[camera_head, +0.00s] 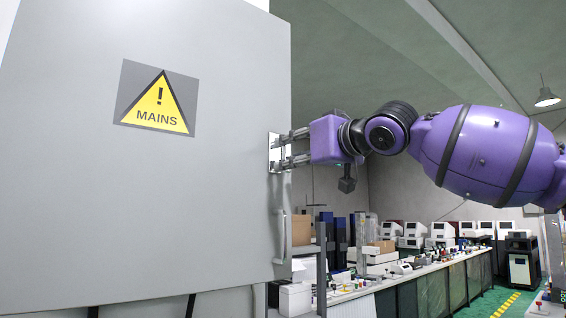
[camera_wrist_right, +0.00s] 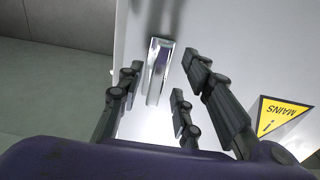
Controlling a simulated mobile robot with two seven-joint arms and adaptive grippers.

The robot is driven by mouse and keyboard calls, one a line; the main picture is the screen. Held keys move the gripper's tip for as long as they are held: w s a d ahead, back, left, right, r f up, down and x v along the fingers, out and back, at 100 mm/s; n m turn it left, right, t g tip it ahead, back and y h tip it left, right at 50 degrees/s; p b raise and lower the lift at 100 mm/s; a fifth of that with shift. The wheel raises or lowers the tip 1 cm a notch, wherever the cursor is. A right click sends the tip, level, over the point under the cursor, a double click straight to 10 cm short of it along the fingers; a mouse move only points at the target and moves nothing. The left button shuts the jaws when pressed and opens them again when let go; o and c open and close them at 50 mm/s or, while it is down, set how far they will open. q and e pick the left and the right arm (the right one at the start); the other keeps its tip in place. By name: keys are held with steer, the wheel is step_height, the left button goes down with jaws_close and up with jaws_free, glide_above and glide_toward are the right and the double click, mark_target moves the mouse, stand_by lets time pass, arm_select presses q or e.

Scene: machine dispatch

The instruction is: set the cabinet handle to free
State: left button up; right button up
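The grey cabinet door (camera_head: 200,200) fills the left of the head view. Near its right edge is a small pale plate (camera_head: 274,153), partly hidden behind the fingers of my right gripper (camera_head: 288,149). In the right wrist view a shiny metal handle (camera_wrist_right: 158,72) stands out on the cabinet face (camera_wrist_right: 225,40). My right gripper (camera_wrist_right: 160,85) is open, its fingers on either side of this handle with visible gaps. Contact is not visible. My left gripper is not in view.
A yellow MAINS warning sign (camera_head: 157,101) is on the door. A vertical pull bar (camera_head: 283,232) sits below the plate at the door's edge. Behind, to the right, a long bench (camera_head: 425,282) carries boxes and devices. Free air surrounds my right arm.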

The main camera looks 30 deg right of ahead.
steer(key=shift+w+f, duration=0.1)
steer(key=shift+w, duration=1.3)
jaws_close()
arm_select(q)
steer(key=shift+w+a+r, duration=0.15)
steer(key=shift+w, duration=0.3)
